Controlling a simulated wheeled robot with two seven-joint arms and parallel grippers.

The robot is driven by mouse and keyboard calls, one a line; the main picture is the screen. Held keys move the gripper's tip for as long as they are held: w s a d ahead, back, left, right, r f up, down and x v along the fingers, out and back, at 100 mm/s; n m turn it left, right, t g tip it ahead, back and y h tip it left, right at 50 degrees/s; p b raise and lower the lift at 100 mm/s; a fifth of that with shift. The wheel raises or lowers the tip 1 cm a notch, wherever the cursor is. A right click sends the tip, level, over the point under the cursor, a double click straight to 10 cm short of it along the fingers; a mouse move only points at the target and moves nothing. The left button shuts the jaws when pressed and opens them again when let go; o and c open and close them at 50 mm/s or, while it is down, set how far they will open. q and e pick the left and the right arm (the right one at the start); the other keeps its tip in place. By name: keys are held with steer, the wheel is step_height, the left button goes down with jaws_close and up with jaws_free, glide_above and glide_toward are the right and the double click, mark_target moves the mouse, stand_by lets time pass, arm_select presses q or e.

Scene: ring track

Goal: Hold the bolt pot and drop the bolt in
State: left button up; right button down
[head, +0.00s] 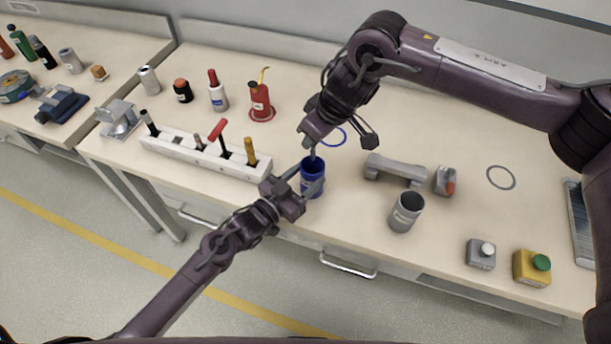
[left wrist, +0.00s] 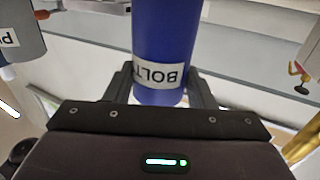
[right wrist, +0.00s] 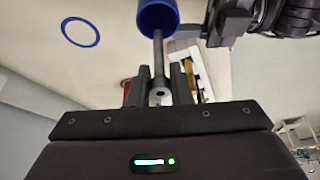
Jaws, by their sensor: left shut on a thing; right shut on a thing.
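The blue bolt pot (head: 312,180) is near the front edge of the bench, right of the white tool rack. My left gripper (head: 306,188) is shut on it from the front left. In the left wrist view the pot (left wrist: 165,40) with its "BOLT" label sits between the fingers. My right gripper (head: 312,146) is above the pot, shut on the grey bolt. In the right wrist view the bolt (right wrist: 158,65) extends from the fingers to the open mouth of the pot (right wrist: 157,18). Whether its tip is inside the rim is hard to tell.
A blue ring mark (head: 333,137) lies behind the pot. The white tool rack (head: 190,158) stands left. A grey bracket (head: 395,170), a grey pot (head: 406,212) and a grey-and-red item (head: 446,181) stand right. Button boxes (head: 531,267) are at front right.

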steer(key=shift+f, duration=1.3)
steer(key=c, duration=1.2)
jaws_free()
steer(key=shift+c, duration=0.2)
steer(key=v, duration=1.2)
arm_select(q)
steer(key=o, duration=1)
steer(key=shift+o, duration=0.2)
